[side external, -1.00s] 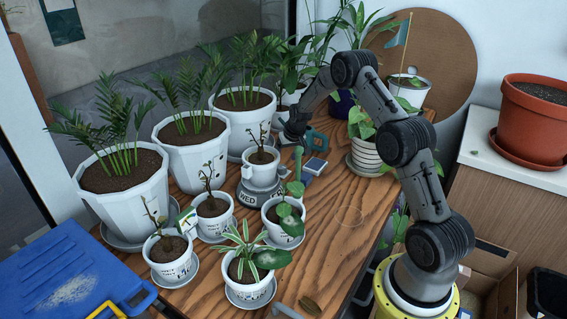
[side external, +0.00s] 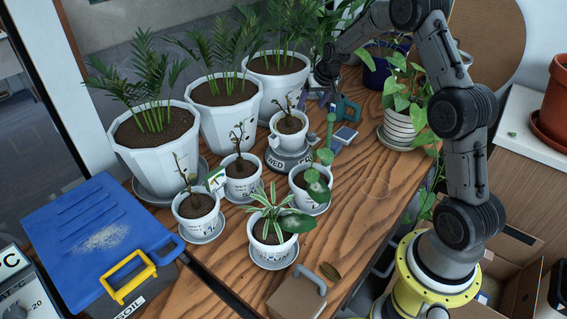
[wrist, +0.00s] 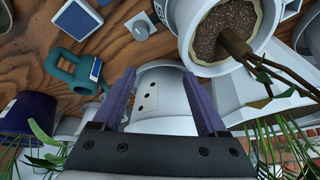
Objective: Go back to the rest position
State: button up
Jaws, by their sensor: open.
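My gripper (wrist: 162,103) is open in the wrist view, with its two purple fingers spread. A white rounded object with dark dots (wrist: 152,92) shows between and beyond the fingers; I cannot tell whether they touch it. In the side view my gripper (side external: 326,84) is small and dark, behind and to the right of the seedling pot (side external: 289,137) on the round grey stand (side external: 288,160). It is in front of the large palms. A potted seedling also shows at upper right in the wrist view (wrist: 225,35).
A teal watering can (side external: 347,108) and a blue square item (side external: 345,134) lie close to the gripper. Several small pots stand in front. Large white palm pots (side external: 226,115) stand behind. A leafy plant pot (side external: 400,127) is at right. Bare wood (side external: 365,190) lies front right.

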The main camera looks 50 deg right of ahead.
jog(key=s+a+r+n+y, duration=0.1)
jog(key=s+a+r+n, duration=0.3)
jog(key=s+a+r, duration=1.1)
jog(key=s+a+n, duration=0.1)
jog(key=s+a, duration=0.5)
jog(key=s, duration=0.4)
jog(key=s+a+n+y, duration=0.1)
jog(key=s+a+n, duration=0.1)
jog(key=s+a, duration=0.3)
jog(key=s, duration=0.4)
jog(key=shift+s+a+r+t, duration=0.3)
jog(key=shift+s+a, duration=0.1)
